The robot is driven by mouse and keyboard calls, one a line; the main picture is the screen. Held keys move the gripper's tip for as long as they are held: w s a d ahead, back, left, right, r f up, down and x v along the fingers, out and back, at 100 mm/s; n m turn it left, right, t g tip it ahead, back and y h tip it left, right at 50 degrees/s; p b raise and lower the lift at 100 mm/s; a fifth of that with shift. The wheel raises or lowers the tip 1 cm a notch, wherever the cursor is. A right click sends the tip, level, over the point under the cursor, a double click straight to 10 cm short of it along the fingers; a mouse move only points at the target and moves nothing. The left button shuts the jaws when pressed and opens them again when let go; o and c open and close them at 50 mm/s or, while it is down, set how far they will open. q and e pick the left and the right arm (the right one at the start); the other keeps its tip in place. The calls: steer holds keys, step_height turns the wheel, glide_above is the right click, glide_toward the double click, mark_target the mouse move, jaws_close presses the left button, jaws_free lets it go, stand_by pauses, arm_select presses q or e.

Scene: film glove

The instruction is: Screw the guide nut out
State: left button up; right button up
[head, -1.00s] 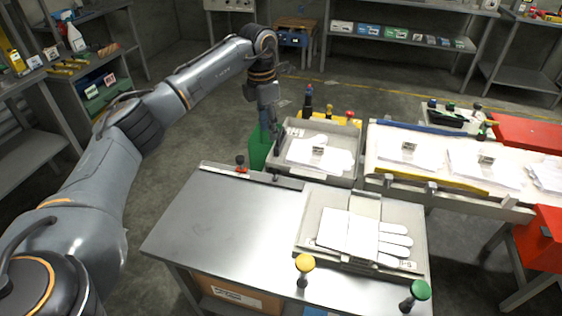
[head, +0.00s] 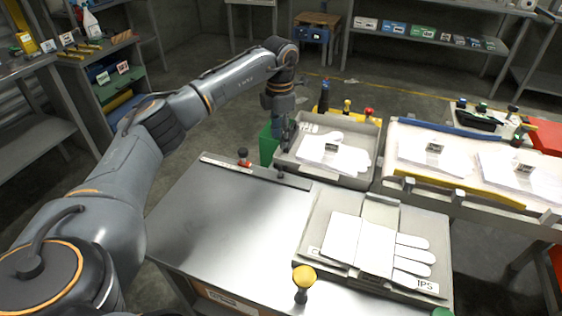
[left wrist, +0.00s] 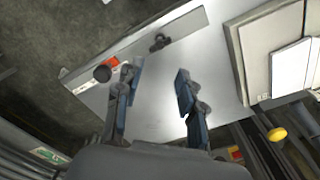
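A small black wing-shaped nut (left wrist: 160,42) sits on the grey guide strip along the table's back edge. It also shows in the head view (head: 280,171), and I take it as the guide nut. A black round knob (left wrist: 102,73) stands by a red patch at the strip's other end; it also shows in the head view (head: 243,154). My left gripper (left wrist: 158,84) is open and empty, its two fingers wide apart over the steel table. In the head view my left gripper (head: 287,138) hangs by the tray's left corner, apart from the nut. My right gripper is not in view.
A grey fixture (head: 330,250) with a white glove lies on the table's right. A yellow knob (head: 303,281) stands at its front. A tray (head: 368,128) with another glove is behind the table, beside a green bin (head: 268,148). The table's left half is clear.

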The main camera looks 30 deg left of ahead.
mark_target(280, 165)
arm_select(q)
step_height(280, 165, down, 10)
steer(key=shift+w+f+p, duration=0.1)
steer(key=shift+f+p, duration=0.05)
steer(key=shift+p, duration=0.2)
